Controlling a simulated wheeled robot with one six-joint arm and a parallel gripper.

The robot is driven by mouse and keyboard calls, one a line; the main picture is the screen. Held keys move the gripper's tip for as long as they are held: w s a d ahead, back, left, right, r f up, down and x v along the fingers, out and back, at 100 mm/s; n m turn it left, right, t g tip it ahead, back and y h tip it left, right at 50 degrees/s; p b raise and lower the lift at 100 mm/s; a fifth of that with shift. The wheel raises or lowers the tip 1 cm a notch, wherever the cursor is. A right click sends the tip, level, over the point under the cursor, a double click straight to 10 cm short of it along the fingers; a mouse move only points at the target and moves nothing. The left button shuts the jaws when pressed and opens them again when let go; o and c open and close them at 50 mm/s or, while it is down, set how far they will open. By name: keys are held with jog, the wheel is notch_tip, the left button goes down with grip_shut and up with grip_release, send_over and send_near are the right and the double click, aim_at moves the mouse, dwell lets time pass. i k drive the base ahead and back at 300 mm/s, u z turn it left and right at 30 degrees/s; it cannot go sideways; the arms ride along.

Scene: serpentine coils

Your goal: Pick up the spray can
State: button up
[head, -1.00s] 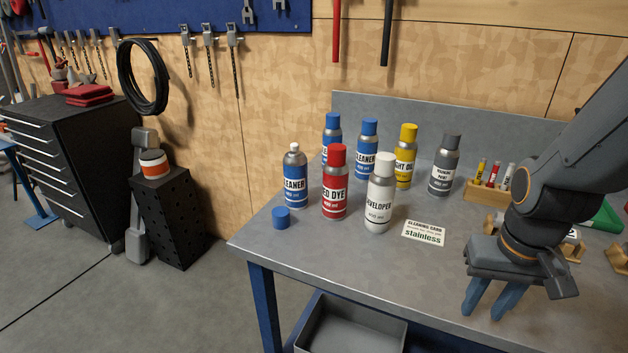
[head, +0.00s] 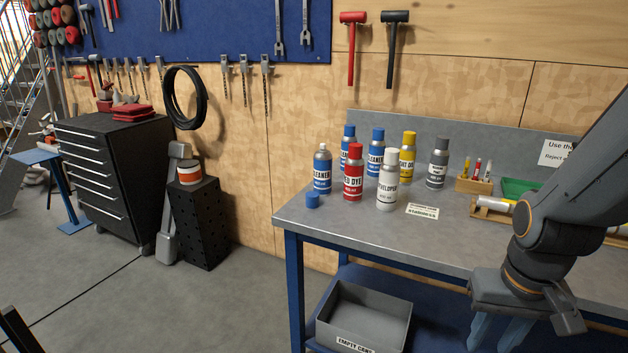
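Several spray cans stand upright on the grey bench: a blue cleaner can with its cap off (head: 322,170), a red dye can (head: 353,173), a white developer can (head: 387,186), two blue-capped cleaner cans (head: 348,143) (head: 375,153), a yellow-capped oil can (head: 407,157) and a grey can (head: 437,165). The front cans partly cover those behind. A loose blue cap (head: 312,200) lies by the uncapped can. My gripper (head: 500,335) is at the lower right, in front of the bench, well away from the cans. Its blue fingers point down, apart, with nothing seen between them.
The bench (head: 400,235) has clear top in front of the cans. A label card (head: 422,210) lies right of the developer. A marker rack (head: 474,184) and a green tray (head: 520,188) are further right. A grey empty-cans bin (head: 365,318) sits on the lower shelf.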

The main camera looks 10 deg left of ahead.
aim_at(323, 159)
jog(key=u, duration=0.8)
jog(key=i, duration=1)
